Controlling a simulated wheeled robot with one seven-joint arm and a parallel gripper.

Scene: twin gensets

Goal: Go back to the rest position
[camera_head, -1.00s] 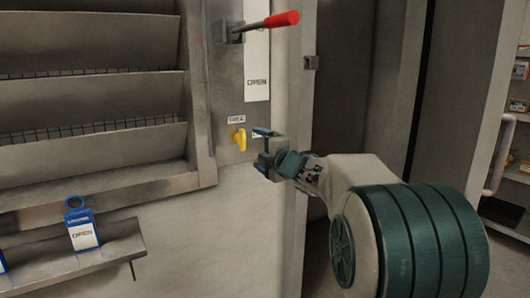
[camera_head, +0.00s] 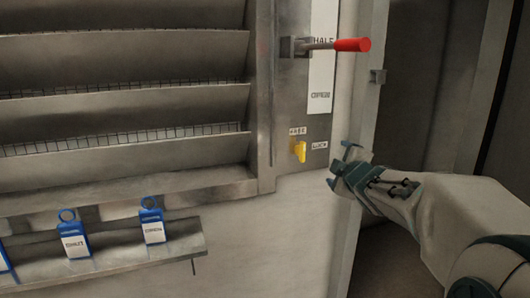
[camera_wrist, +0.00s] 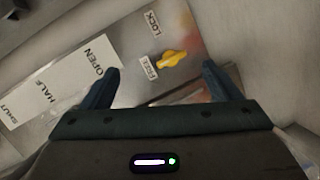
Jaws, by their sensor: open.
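My gripper (camera_head: 340,168) is open and empty in the head view, in front of the panel's right edge. It is right of and a little below the yellow knob (camera_head: 299,150), apart from it. In the wrist view my gripper's two fingers (camera_wrist: 160,90) stand wide apart, and the yellow knob (camera_wrist: 172,58) shows beyond them on the metal plate, between the FREE and LOCK labels.
A red-handled lever (camera_head: 350,45) juts right from the panel above, over a white HALF label strip (camera_head: 322,60). Blue tags (camera_head: 151,222) stand on a ledge at lower left. Slatted louvres (camera_head: 120,100) fill the left. A dark opening lies at right.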

